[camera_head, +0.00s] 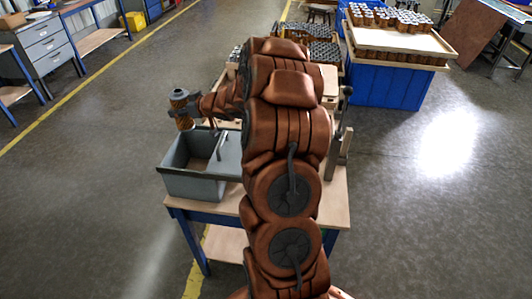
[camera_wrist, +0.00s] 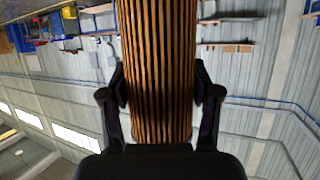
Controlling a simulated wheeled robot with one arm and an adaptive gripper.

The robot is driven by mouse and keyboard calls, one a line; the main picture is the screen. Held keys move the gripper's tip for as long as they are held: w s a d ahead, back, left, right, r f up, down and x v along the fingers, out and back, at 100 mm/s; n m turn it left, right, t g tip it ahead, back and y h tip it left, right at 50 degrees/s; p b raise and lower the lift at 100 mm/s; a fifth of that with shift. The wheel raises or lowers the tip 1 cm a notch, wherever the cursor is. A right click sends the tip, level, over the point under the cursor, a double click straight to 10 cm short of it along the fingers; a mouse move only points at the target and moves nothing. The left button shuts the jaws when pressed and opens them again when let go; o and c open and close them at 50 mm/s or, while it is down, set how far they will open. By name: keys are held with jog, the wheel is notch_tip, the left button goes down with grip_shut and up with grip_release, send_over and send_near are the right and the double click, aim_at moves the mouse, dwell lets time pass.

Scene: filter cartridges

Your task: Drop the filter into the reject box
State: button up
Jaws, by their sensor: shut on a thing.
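The filter (camera_head: 179,99) is a brown pleated cartridge with a grey cap, held upright in the head view. My gripper (camera_head: 180,112) is shut on it, above the back left corner of a grey open box (camera_head: 192,188). In the wrist view the filter (camera_wrist: 158,70) runs between the two black fingers (camera_wrist: 160,100) of my gripper, its brown pleats filling the middle. The grey box stands on a small wooden-topped table; I take it as the reject box, but no label is readable. A thin grey object (camera_head: 219,150) shows at the box. Part of the box is hidden behind my arm.
The table (camera_head: 335,190) has blue legs; its middle is hidden by my arm. A clamp-like stand (camera_head: 342,135) rises at its right. Trays of filters (camera_head: 325,52) lie behind. A blue crate (camera_head: 390,85) bears a tray of filters at the back right. Floor is clear at left.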

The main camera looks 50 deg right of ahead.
jog(key=shift+s+d+r, duration=0.1)
jog(key=shift+s+d, duration=0.05)
jog(key=shift+d, duration=0.5)
jog(key=shift+s+d+r, duration=0.1)
jog(key=shift+d, duration=0.5)
jog(key=shift+d+f, duration=0.15)
notch_tip(320, 180, down, 6)
jog(key=b, duration=0.6)
jog(key=shift+b, duration=0.3)
jog(key=o, duration=1.3)
jog(key=v, duration=1.2)
jog(key=shift+s+a, duration=0.1)
jog(key=shift+a, duration=0.1)
